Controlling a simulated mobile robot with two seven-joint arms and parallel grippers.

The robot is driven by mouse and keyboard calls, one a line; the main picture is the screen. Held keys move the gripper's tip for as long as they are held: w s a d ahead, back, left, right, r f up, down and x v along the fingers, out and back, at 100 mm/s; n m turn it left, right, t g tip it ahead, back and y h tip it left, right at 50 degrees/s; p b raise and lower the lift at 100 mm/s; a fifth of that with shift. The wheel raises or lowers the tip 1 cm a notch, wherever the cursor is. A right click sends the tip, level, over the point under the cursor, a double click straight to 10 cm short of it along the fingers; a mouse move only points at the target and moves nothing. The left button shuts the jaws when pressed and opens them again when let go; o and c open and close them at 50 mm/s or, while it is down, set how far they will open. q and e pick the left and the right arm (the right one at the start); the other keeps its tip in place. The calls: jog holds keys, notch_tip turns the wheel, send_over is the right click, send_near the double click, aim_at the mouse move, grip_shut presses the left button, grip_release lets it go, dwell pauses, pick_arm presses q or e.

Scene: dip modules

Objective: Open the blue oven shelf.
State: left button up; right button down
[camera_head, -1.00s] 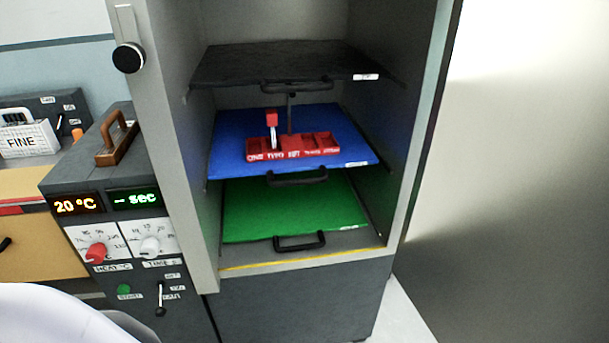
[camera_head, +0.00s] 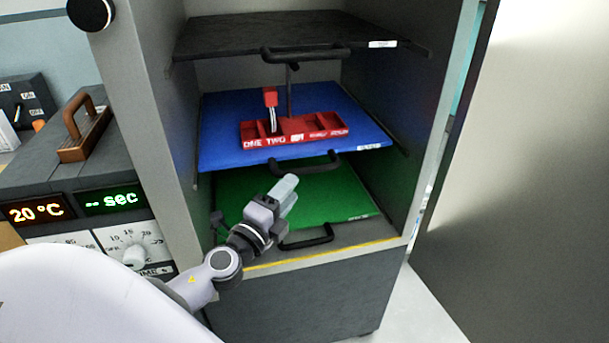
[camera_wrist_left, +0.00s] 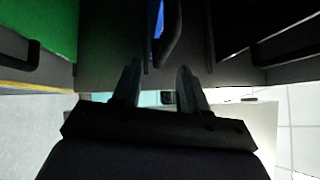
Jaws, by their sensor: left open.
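The blue oven shelf (camera_head: 225,153) sits inside the open oven, between a black shelf above and a green one below. Its dark handle (camera_head: 305,166) sticks out at the front edge. A red rack (camera_head: 290,132) stands on it. My left gripper (camera_head: 288,186) is just in front of the oven, below and slightly left of that handle, apart from it in the head view. In the left wrist view the two fingers (camera_wrist_left: 158,72) are spread and empty, and the blue shelf's handle (camera_wrist_left: 171,35) lies beyond their tips. My right gripper is out of view.
The black shelf (camera_head: 215,55) with its handle is above. The green shelf (camera_head: 350,198) with its handle (camera_head: 306,238) is below, close to my left gripper. The oven door (camera_head: 510,170) stands open at the right. A control panel (camera_head: 80,205) is at the left.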

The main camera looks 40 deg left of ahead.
aim_at(305, 167)
pick_arm(q)
jog(key=shift+w+r, duration=0.4)
jog(key=shift+w, duration=0.1)
jog(key=shift+w+a+r+p, duration=0.15)
jog(key=shift+w+p, duration=0.25)
jog(key=shift+w, duration=1.15)
jog(key=shift+w+a+r+p, duration=0.15)
jog(key=shift+w+p, duration=0.2)
jog(key=shift+w, duration=1.15)
grip_shut()
